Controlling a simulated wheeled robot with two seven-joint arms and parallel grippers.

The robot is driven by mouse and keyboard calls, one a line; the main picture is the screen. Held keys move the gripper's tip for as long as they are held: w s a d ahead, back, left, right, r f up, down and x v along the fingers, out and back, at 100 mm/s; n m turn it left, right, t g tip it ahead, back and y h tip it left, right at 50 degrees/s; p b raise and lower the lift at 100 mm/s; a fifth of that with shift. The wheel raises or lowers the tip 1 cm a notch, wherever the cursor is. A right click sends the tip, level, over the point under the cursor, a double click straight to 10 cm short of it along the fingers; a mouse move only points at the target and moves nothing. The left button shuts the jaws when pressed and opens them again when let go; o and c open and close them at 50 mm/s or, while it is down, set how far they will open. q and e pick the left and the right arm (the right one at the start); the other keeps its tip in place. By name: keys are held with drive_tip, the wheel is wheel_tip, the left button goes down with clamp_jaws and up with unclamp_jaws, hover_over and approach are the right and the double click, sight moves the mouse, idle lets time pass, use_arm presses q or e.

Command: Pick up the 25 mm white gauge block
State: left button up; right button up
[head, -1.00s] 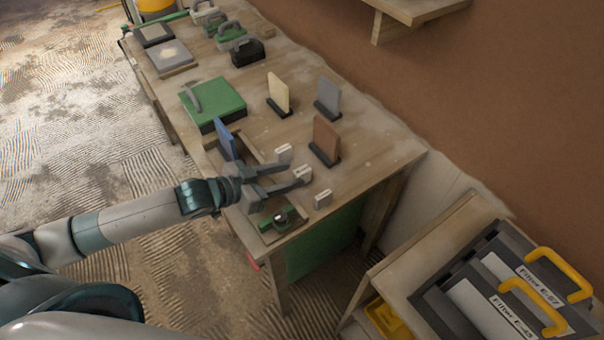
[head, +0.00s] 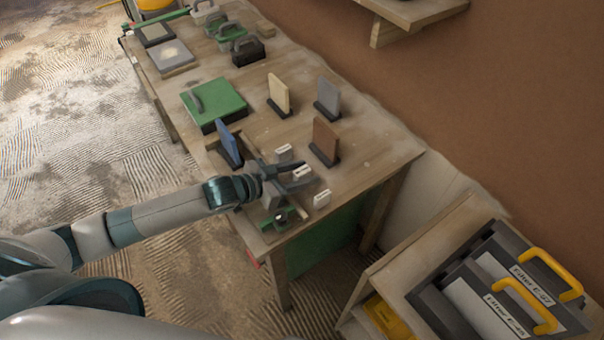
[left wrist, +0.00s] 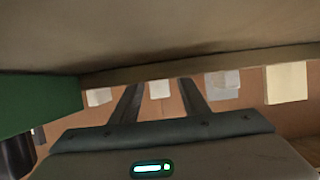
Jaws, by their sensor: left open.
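Three small white blocks stand in a row on the wooden workbench: a far one (head: 284,152), a middle one (head: 301,172) and a near one (head: 322,198). They carry dark markings too small to read, so I cannot tell which is 25 mm. My left gripper (head: 305,173) is open, its fingers reaching over the bench at the middle block. In the left wrist view, a white block (left wrist: 160,89) shows between the two finger outlines, with no clear contact. My right gripper is out of view.
A blue panel (head: 229,143) and a brown panel (head: 325,140) stand upright in dark holders near the blocks. A green box (head: 213,103) lies farther back. A green device (head: 281,217) sits at the near bench end. A wide brownish surface (left wrist: 160,35) fills the wrist view's top.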

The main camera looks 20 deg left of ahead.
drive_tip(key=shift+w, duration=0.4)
use_arm(q)
clamp_jaws()
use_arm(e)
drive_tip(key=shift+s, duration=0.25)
use_arm(q)
drive_tip(key=shift+r, duration=0.15)
